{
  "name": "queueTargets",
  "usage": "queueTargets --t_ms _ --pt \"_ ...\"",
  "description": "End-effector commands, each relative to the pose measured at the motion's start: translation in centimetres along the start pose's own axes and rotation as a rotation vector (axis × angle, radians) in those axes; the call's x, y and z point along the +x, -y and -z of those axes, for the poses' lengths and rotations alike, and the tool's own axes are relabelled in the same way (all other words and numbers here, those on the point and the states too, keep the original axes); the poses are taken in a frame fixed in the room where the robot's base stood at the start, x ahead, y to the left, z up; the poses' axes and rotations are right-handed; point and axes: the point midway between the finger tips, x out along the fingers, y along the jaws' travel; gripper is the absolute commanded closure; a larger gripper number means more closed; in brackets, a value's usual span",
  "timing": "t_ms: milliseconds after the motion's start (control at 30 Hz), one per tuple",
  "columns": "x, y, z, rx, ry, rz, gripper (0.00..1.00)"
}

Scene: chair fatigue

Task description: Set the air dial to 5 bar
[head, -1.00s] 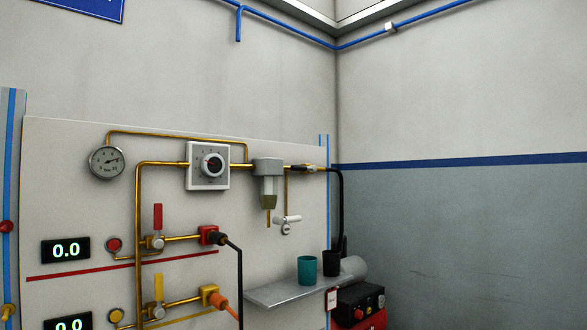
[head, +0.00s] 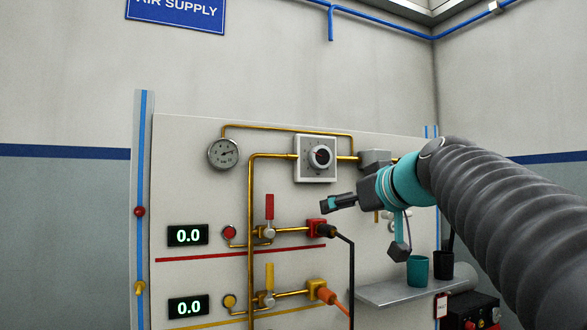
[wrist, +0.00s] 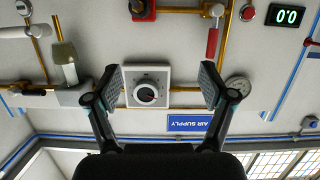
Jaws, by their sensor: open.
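The air dial (head: 320,156) is a dark round knob with a red mark on a white square plate, fixed on the upper part of the panel. In the wrist view the dial (wrist: 147,92) appears upside down, between my two fingers and beyond them. My gripper (head: 340,201) is open and empty, in front of the panel, below and right of the dial in the head view. It also shows in the wrist view (wrist: 159,86). It does not touch the dial. A round pressure gauge (head: 223,153) sits left of the dial; its reading is too small to tell.
Brass pipes (head: 252,200) run around the dial. A grey filter unit (head: 375,159) is close on its right, partly behind my arm. Below are a red lever (head: 270,206), a yellow lever (head: 270,276) and hose plugs. A shelf (head: 385,292) with cups (head: 417,268) juts out at lower right.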

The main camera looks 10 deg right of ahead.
Motion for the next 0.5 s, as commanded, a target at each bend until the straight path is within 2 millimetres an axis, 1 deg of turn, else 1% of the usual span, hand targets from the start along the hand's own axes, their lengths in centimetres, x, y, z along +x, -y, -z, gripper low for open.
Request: queueTargets --t_ms 33,100,200,300,433,500 --pt "0.2 -1.1 2.1 -0.028 -0.052 -0.005 0.18" --pt "0.0 -2.1 4.8 -0.067 -0.119 -0.009 0.18" --pt "-0.3 -3.1 7.5 -0.111 -0.190 -0.015 0.18" --pt "-0.6 -3.6 9.2 -0.138 -0.231 -0.019 0.18" --pt "-0.3 -3.9 10.0 -0.151 -0.248 -0.019 0.18" --pt "0.3 -3.8 10.2 -0.151 -0.249 -0.017 0.18"
